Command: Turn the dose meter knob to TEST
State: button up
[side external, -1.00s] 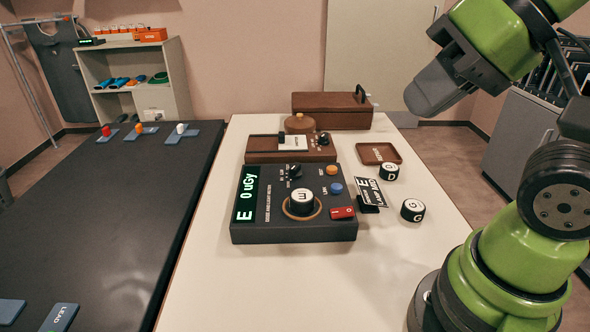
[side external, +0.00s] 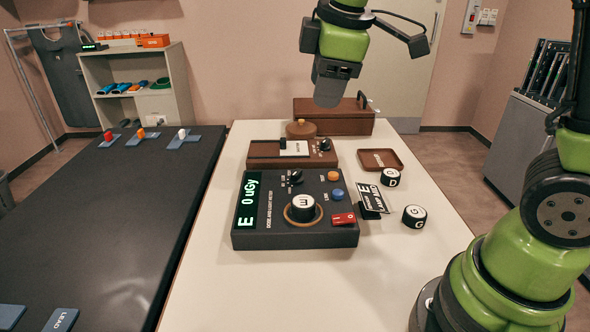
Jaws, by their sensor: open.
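The dose meter (side external: 262,240) is a dark box on the pale table, with a green display (side external: 247,203) reading "E 0 uGy". Its small black knob (side external: 295,177) has a light pointer mark and tiny labels around it. I cannot read these labels or tell which one it points at. A black puck with a white top marked E (side external: 303,207) sits in a tan ring on the meter. My gripper (side external: 328,98) hangs pointing down, high over the far part of the table. It is open and apart from the knob, with nothing visible in it.
Behind the meter stands a brown device (side external: 265,160) with its own black knob (side external: 324,145), then a brown case (side external: 334,124). An empty brown tray (side external: 380,151), pucks D (side external: 390,177) and G (side external: 414,216), and a tilted card (side external: 374,200) lie to the right. The near table is clear.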

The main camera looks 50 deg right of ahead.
jog(key=w+d+f+n+g+h, duration=0.2)
jog(key=w+f+n, duration=0.5)
jog(key=w+f, duration=0.1)
jog(key=n+h, duration=0.1)
jog(key=n, duration=0.4)
send_near(296, 172)
jog(key=x, duration=0.9)
grip_shut()
